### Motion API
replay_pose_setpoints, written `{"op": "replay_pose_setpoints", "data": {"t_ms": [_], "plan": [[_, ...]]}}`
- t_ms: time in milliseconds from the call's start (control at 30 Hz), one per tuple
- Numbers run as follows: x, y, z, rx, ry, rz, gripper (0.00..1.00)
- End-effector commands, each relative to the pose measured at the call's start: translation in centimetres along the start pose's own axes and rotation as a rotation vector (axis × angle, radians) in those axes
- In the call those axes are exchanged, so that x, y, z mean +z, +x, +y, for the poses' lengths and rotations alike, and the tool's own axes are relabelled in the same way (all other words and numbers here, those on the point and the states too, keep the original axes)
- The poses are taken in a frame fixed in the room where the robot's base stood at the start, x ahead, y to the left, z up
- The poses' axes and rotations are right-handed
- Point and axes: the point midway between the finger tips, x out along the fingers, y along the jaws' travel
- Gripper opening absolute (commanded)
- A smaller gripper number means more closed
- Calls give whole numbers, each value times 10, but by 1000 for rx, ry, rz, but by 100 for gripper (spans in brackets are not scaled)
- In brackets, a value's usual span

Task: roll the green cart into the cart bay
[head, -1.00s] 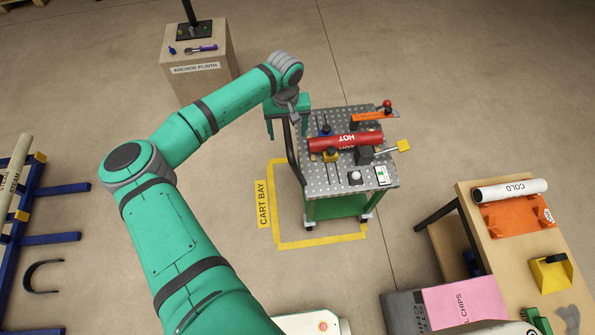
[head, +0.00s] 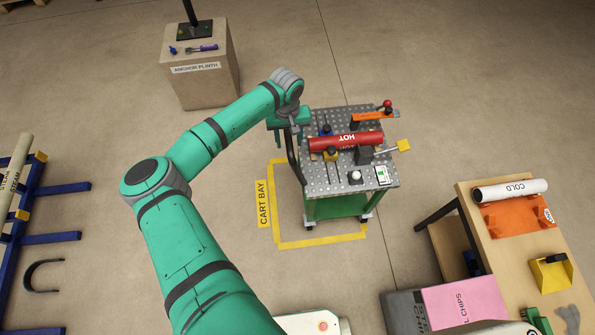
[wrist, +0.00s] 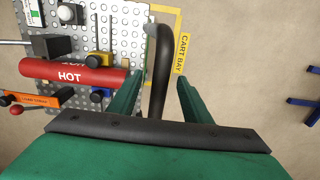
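The green cart (head: 338,207) stands upright with a perforated metal top, over the right part of the yellow-outlined cart bay (head: 320,239). Two of its wheels show just inside the near line; its far wheels are hidden. The cart's dark push handle (head: 292,160) is on its left side. My gripper (head: 284,133) is at the upper end of this handle. In the wrist view, my gripper (wrist: 161,80) has its green fingers apart, with the handle (wrist: 158,92) between them and a gap visible toward the right finger. The bay's label (wrist: 184,54) shows beyond.
A workbench (head: 478,215) with a white COLD pipe stands at right. The anchor plinth (head: 205,85) is at upper left. Floor left of the bay is clear.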

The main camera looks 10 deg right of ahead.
Motion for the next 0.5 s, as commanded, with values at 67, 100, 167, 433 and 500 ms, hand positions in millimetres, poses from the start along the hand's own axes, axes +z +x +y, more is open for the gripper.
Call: {"op": "replay_pose_setpoints", "data": {"t_ms": [67, 100, 167, 433, 500], "plan": [[0, 0, 0, 0, 0, 0, 25], [0, 0, 0, 0, 0, 0, 15], [0, 0, 0, 0, 0, 0, 1], [-1, 0, -6, 1, -3, 2, 0], [-1, 0, -12, 0, -4, 2, 0]]}}
